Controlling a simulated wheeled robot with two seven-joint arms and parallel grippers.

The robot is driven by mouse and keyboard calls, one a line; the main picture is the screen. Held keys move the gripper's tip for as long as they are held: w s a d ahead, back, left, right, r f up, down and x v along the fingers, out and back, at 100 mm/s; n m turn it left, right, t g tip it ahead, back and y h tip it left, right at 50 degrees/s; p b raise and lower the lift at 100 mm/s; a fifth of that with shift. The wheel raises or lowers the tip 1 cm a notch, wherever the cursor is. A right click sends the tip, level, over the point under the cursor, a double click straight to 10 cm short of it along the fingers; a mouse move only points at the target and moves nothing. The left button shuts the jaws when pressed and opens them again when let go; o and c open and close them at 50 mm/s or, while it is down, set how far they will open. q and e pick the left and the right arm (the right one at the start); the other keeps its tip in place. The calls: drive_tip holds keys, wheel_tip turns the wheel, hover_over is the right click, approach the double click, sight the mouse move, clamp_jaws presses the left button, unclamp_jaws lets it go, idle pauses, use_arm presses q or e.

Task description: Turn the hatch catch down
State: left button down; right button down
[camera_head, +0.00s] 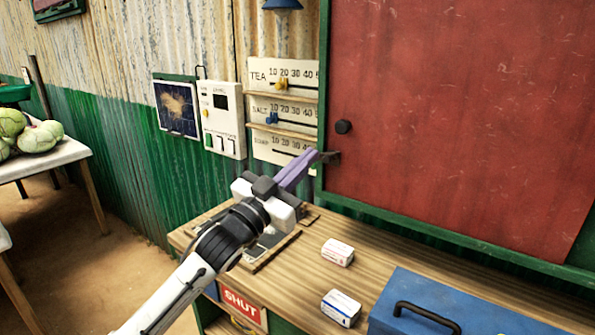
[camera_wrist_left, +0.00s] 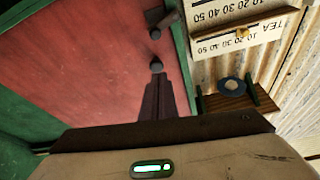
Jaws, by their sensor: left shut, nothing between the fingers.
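The hatch is a red panel (camera_head: 450,110) in a green frame, closed over the right of the head view. The fingers (camera_wrist_left: 159,90) also show in the wrist view. My right gripper is out of view.
Scale boards (camera_head: 283,78) and a white wall box (camera_head: 222,118) are left of the hatch. A table (camera_head: 50,157) with cabbages stands far left.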

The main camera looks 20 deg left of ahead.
use_arm(q)
drive_tip(key=shift+v, duration=1.35)
